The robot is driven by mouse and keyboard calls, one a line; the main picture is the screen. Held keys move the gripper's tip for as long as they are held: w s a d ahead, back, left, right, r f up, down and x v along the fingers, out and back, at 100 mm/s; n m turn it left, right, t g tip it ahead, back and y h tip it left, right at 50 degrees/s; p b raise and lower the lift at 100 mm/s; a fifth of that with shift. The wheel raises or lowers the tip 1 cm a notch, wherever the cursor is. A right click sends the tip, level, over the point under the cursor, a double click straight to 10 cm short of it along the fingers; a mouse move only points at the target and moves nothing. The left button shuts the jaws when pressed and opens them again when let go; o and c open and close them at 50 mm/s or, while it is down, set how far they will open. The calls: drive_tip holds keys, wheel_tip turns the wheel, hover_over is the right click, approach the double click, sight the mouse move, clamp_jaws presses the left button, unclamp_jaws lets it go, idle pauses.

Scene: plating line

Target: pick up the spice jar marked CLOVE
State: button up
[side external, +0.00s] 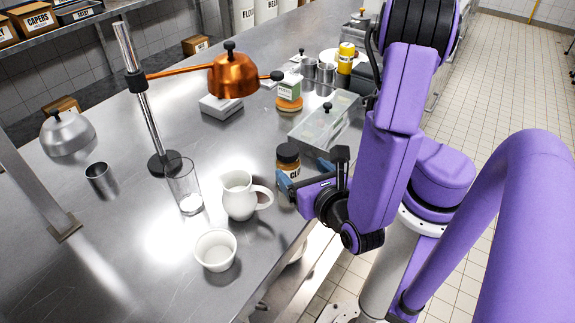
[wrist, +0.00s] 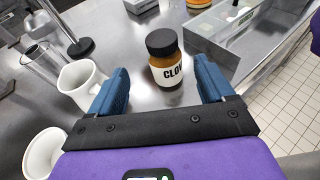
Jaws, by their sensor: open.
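The spice jar (side external: 288,158) has a black lid and a white label reading "CL..." in the side view, the rest hidden by my gripper. In the wrist view the jar (wrist: 166,62) stands upright on the steel counter, label reading "CLOV" with the last part turned away. My gripper (wrist: 162,88) is open, with one blue finger to the left and one to the right of the jar's lower part. Gaps show on both sides, and the jar looks slightly beyond the fingertips. In the side view my gripper (side external: 288,183) is low at the counter's edge, right beside the jar.
A white pitcher (side external: 238,197) stands close left of my gripper, with a white bowl (side external: 216,251) in front and a glass (side external: 184,187) beyond. A clear lidded container (side external: 325,124) sits close behind the jar. A copper lamp (side external: 232,76) hangs over the counter further back.

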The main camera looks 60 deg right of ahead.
sight(285, 150)
drive_tip(key=x, duration=0.6)
drive_tip(key=shift+w+d+f, duration=0.1)
drive_tip(key=shift+x, duration=2.6)
drive_tip(key=shift+d, duration=0.15)
drive_tip(key=shift+c, duration=0.3)
drive_tip(key=c, duration=1.2)
drive_tip(key=shift+o, duration=0.2)
drive_tip(key=shift+r, duration=0.35)
drive_tip(key=shift+r, duration=4.85)
